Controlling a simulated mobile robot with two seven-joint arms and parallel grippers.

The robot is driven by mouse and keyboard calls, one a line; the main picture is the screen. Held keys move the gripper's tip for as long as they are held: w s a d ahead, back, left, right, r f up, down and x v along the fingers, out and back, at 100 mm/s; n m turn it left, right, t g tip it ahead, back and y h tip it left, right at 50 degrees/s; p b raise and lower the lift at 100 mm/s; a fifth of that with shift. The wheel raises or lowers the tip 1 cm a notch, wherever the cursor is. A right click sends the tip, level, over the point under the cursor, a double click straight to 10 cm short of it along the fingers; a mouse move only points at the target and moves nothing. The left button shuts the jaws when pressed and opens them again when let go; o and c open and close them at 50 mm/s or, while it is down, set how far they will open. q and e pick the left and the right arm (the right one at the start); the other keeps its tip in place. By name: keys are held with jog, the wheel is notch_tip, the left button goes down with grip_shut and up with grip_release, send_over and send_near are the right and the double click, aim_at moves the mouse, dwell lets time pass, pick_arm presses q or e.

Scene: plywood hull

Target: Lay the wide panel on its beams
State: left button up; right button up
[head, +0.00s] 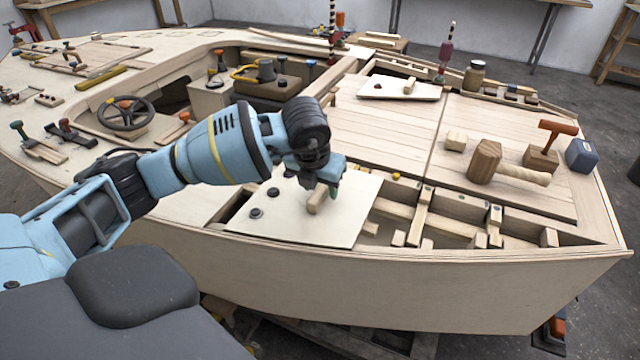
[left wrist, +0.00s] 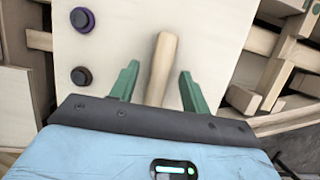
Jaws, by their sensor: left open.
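The wide panel (head: 285,226) is a pale, flat sheet lying over the open framing near the hull's front side. It carries a wooden block handle (head: 317,199) and dark round knobs (head: 256,213) toward its left. Beams (head: 400,211) show in the open frame to the right of the panel; those under it are hidden. My left gripper (head: 325,186) is over the panel at the handle. In the left wrist view the handle (left wrist: 163,60) rises between the two spread green fingers, with gaps on both sides, and the panel (left wrist: 125,40) fills the middle. My right gripper is not in view.
A mallet (head: 487,160), a blue box (head: 581,155) and wooden blocks stand on the planked deck at right. A small pale board (head: 400,92) lies farther back. A steering wheel (head: 124,113) and tools lie at left. The deck's middle planks are clear.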

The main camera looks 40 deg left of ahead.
pick_arm(q)
jog(key=shift+v, duration=3.95)
